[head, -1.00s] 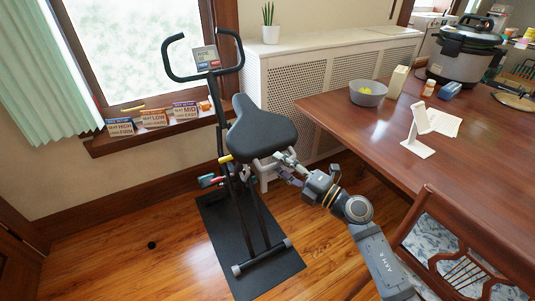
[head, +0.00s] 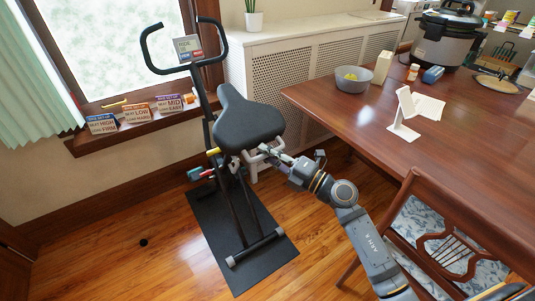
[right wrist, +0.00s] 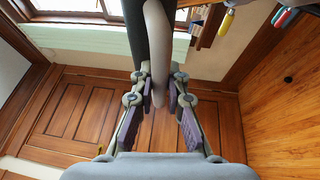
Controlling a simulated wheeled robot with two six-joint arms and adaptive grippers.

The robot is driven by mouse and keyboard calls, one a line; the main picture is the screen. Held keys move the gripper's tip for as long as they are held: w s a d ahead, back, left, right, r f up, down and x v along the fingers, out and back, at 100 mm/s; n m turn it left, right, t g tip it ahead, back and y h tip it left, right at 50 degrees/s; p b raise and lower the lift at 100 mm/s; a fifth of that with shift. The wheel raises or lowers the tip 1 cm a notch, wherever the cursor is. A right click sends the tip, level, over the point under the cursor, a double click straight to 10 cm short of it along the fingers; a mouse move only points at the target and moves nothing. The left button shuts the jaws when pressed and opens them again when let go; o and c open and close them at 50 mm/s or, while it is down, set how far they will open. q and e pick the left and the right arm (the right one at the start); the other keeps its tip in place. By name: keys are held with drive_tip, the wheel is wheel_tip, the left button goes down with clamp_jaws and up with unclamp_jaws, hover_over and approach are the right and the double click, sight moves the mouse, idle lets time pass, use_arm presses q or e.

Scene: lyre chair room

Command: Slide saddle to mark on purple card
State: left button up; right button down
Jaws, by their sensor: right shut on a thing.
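The black saddle (head: 247,118) sits on the exercise bike, which stands on a black mat (head: 262,268). My right gripper (head: 270,154) is just under the saddle's rear right side, shut on a pale grey bar below it. In the right wrist view the grey bar (right wrist: 158,45) runs down between my right gripper's fingers (right wrist: 160,100). The purple card (head: 169,104) stands on the windowsill and reads MID. A seat mark on the bike is too small to make out. My left gripper is not in view.
A blue card (head: 102,123) and an orange card (head: 135,113) stand beside the purple one. A yellow knob (head: 213,152) is on the bike frame below the saddle. The wooden table (head: 365,115) and a chair (head: 445,230) are to the right. Floor left of the mat is mostly clear.

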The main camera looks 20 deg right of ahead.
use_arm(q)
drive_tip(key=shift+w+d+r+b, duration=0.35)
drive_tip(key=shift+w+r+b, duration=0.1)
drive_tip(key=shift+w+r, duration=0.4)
use_arm(e)
drive_tip(key=f, duration=0.1)
drive_tip(key=w+f, duration=0.1)
drive_tip(key=f, duration=0.1)
drive_tip(key=w+f, duration=0.1)
drive_tip(key=shift+w+a+f, duration=0.15)
drive_tip(key=shift+a+f, duration=0.15)
drive_tip(key=shift+a, duration=0.1)
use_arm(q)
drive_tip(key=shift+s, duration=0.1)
use_arm(e)
drive_tip(key=c, duration=1.3)
unclamp_jaws()
drive_tip(key=shift+c, duration=0.2)
drive_tip(key=shift+r, duration=0.1)
